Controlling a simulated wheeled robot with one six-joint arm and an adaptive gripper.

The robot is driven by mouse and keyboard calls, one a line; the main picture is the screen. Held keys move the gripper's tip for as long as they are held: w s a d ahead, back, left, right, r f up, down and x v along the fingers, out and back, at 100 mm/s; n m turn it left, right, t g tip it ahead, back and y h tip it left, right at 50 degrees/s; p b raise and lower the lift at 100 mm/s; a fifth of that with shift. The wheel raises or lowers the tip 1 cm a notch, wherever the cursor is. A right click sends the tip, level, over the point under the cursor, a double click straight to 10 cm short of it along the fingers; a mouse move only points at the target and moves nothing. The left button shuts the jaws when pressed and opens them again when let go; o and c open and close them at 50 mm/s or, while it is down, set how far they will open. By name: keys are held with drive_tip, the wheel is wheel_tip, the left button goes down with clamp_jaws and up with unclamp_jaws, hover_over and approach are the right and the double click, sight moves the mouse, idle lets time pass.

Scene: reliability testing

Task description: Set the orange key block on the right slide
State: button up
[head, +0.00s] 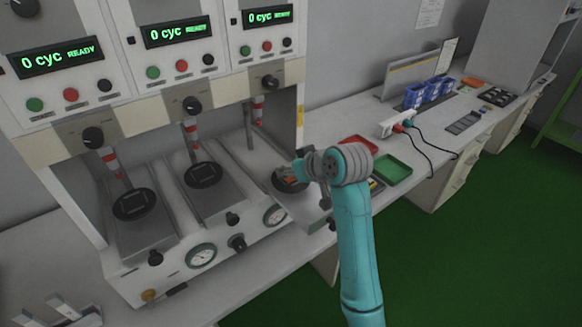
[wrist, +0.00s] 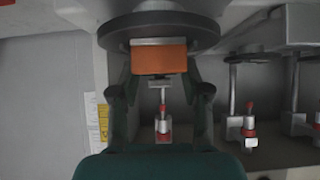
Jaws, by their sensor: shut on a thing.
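The orange key block (wrist: 159,55) is between the two dark fingers of my gripper (wrist: 159,68), which is shut on it. In the wrist view the block lies against or just over the dark round disc (wrist: 112,37) of the right slide; I cannot tell if it touches. In the head view the right slide (head: 299,207) is partly hidden by my teal arm. A bit of the orange block (head: 290,179) shows at its disc, beside my gripper's end.
The left slide (head: 137,236) and middle slide (head: 213,209) have empty black discs. Red-banded plungers hang above the slides. Blue bins (head: 428,93) stand farther along the bench.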

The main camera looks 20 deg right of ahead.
drive_tip(key=o, duration=1.3)
drive_tip(key=shift+r, duration=0.1)
drive_tip(key=v, duration=1.2)
drive_tip(key=shift+s, duration=0.1)
